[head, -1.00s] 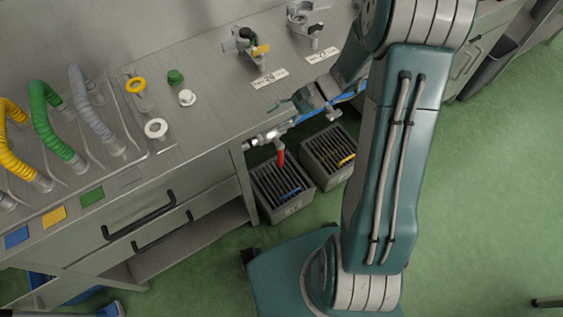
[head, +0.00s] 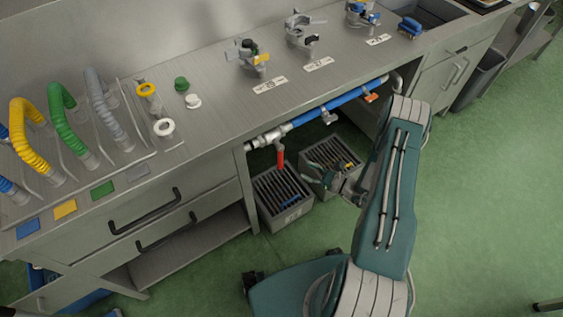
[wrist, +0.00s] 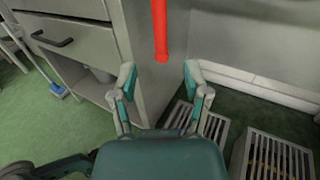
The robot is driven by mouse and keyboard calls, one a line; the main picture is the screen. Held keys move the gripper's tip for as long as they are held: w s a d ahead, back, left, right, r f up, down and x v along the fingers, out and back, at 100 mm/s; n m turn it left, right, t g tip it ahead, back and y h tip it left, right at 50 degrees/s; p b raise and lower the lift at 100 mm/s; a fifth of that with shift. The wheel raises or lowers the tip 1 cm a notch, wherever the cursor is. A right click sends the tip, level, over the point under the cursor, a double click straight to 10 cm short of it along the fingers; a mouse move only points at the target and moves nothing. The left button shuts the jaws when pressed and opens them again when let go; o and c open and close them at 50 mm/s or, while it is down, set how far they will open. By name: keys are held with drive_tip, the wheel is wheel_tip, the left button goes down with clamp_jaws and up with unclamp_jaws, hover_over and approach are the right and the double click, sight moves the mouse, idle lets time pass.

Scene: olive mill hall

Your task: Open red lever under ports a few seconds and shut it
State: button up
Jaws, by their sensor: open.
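The red lever (head: 280,158) hangs straight down from a pale valve at the left end of the blue pipe (head: 340,103), under the bench front. In the wrist view the lever (wrist: 161,30) comes down from the top edge, and its valve is out of frame. My gripper (head: 325,178) is low in front of the bench, to the lower right of the lever. In the wrist view my gripper (wrist: 159,73) is open and empty. The lever's lower end shows between and beyond the fingertips, apparently not touched. The ports (head: 300,33) stand on the bench above the pipe.
Slotted grey crates (head: 285,193) stand on the floor below the pipe. An orange handle (head: 370,97) sits farther right on the pipe. A bench leg and drawers (head: 160,215) are left of the lever. Green floor (head: 490,200) is clear at right.

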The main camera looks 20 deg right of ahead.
sight(281, 164)
drive_tip(key=x, duration=1)
drive_tip(key=shift+w+a, duration=0.3)
clamp_jaws()
